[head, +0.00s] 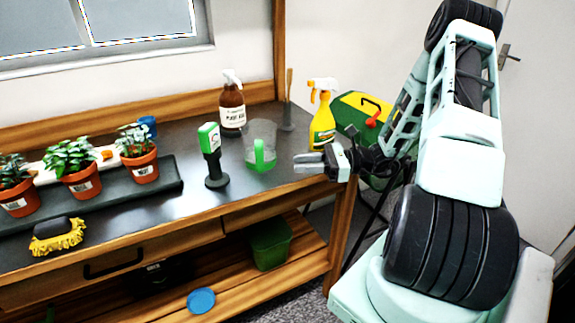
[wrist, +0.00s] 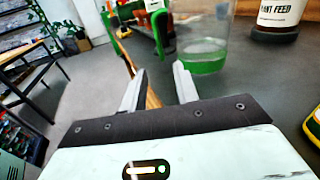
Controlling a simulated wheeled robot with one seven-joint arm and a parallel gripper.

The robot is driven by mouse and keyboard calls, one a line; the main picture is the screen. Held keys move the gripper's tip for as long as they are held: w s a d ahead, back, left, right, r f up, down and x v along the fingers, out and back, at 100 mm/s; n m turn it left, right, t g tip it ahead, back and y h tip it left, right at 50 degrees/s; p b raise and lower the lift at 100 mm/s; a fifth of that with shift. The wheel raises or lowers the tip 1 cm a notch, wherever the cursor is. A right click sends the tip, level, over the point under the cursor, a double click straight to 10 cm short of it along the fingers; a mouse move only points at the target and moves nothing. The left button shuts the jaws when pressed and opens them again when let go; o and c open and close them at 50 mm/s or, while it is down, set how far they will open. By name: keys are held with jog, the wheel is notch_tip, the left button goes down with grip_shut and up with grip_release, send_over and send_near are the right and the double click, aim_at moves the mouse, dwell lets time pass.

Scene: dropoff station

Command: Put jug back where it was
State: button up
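The jug (head: 261,146) is clear with a green handle and green at its base. It stands upright on the dark bench top, with its handle toward the front edge. My gripper (head: 303,162) is to the right of the jug, over the bench's right end, apart from it. In the wrist view the two fingers of my gripper (wrist: 160,80) are spread with nothing between them. The jug (wrist: 207,45) shows there just beyond the fingertips, with its green handle roughly in line with the gap. The top of the jug is cut off in that view.
A green-and-black handheld device (head: 211,150) stands close left of the jug. A brown plant feed bottle (head: 232,112) is behind it. A yellow spray bottle (head: 322,125) stands right, near my gripper. Potted plants (head: 80,172) and a yellow brush (head: 58,238) are at the left.

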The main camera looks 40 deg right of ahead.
jog(key=s+a+r+n+g+h, duration=0.1)
jog(key=s+a+r+n+g, duration=0.15)
jog(key=a+n+g, duration=0.6)
jog(key=s+a+r+n+g+h, duration=0.1)
jog(key=s+a+n+g, duration=0.35)
jog(key=a, duration=0.75)
jog(key=s+a+r+n+t+h, duration=0.1)
jog(key=s+a+r+n+h, duration=0.2)
jog(key=s+a+n+h, duration=0.8)
jog(key=s+a+n, duration=0.1)
jog(key=a+n, duration=0.1)
jog(key=n, duration=0.7)
jog(key=shift+a+r, duration=0.25)
jog(key=shift+r, duration=0.1)
notch_tip(320, 180, up, 6)
jog(key=p, duration=0.6)
